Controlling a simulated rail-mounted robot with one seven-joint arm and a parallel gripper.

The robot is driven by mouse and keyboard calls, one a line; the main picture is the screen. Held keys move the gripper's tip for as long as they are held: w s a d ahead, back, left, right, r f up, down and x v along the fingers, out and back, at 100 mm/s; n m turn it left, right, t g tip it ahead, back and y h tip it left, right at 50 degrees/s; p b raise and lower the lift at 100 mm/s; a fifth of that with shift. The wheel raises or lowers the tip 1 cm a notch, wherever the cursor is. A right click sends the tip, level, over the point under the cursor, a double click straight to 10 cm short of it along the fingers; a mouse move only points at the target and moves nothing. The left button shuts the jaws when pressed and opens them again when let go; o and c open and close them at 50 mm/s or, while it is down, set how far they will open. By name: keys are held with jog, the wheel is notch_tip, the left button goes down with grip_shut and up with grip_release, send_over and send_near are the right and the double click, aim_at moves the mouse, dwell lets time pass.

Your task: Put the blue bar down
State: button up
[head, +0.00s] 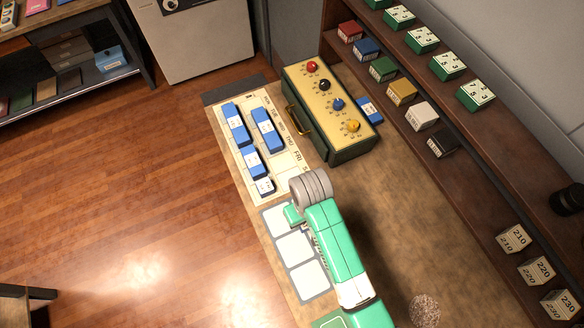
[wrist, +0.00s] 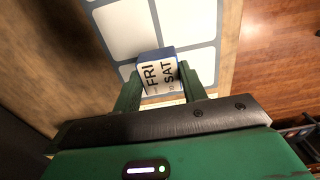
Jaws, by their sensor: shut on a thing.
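In the wrist view, my gripper (wrist: 158,84) has its two green fingers on either side of a blue bar (wrist: 153,55). The bar's white label face reads FRI and SAT. White grey-bordered squares (wrist: 195,31) lie behind it; I cannot tell whether the bar touches them. In the head view, my gripper (head: 293,215) is over the top of the column of white squares (head: 309,280), just below a weekday chart (head: 284,180). The held bar is hidden by my arm there. Several other blue bars (head: 235,123) lie on the chart.
A green box with a yellow top and coloured knobs (head: 331,108) stands right of the chart. A blue block (head: 369,110) lies beside it. Shelves with coloured boxes (head: 402,92) and numbered blocks (head: 534,270) run along the right. The counter's left edge drops to wooden floor.

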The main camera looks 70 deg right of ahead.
jog(key=w+d, duration=0.3)
jog(key=d, duration=0.1)
jog(key=w+d+f+b, duration=0.1)
jog(key=w+d, duration=0.2)
jog(key=d, duration=0.1)
jog(key=w+d+b, duration=0.1)
jog(key=w+d, duration=0.2)
jog(key=d, duration=0.2)
jog(key=shift+w+d+f, duration=0.1)
jog(key=shift+f, duration=0.15)
jog(key=shift+w+d+f+b, duration=0.15)
jog(key=shift+f+b, duration=0.2)
jog(key=shift+f, duration=1.4)
jog(key=shift+f, duration=0.1)
jog(key=o, duration=1)
jog(key=shift+c, duration=0.2)
notch_tip(320, 180, up, 12)
jog(key=p, duration=0.1)
jog(key=shift+p, duration=0.4)
